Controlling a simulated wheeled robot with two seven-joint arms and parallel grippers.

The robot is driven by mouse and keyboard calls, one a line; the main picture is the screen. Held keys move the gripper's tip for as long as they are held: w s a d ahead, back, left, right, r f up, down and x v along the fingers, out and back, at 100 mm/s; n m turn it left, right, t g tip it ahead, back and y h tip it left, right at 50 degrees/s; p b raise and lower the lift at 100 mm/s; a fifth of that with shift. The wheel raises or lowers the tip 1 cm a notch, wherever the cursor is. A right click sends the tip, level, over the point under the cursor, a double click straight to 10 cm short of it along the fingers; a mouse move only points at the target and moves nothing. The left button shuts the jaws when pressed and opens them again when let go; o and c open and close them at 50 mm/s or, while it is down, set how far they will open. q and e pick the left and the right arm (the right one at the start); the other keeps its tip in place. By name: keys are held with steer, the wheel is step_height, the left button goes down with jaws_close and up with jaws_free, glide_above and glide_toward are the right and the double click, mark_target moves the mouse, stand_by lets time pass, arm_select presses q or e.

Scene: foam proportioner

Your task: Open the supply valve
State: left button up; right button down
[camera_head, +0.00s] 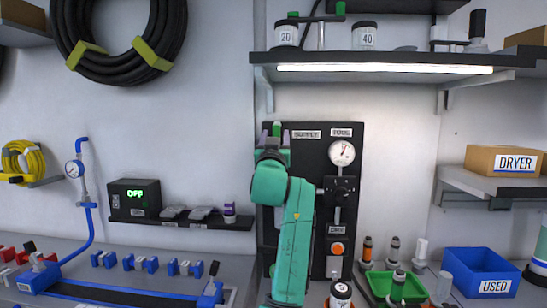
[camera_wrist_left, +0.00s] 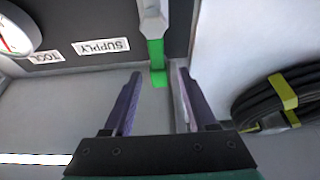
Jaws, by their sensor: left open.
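The supply valve shows as a green lever (camera_head: 276,128) at the top left of the black panel (camera_head: 345,209), beside the SUPPLY label (camera_head: 306,134). In the left wrist view the green lever (camera_wrist_left: 157,58) hangs from a pale fitting (camera_wrist_left: 152,20) and its end lies in the gap between the fingers. My left gripper (camera_head: 273,139) is open around the lever end, with a visible gap on each side. The arm hides the lower left of the panel. My right gripper is in neither view.
A round gauge (camera_head: 341,153) and a TOOL label (camera_head: 341,132) are to the right on the panel. A lit shelf (camera_head: 390,58) overhangs it. A black hose coil (camera_wrist_left: 285,100) hangs on the wall. A green tray (camera_head: 382,284) with several bottles stands below right.

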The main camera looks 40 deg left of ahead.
arm_select(q)
steer(key=b+v, duration=0.4)
steer(key=v, duration=0.8)
steer(key=shift+w+a, duration=0.1)
steer(key=shift+w, duration=0.05)
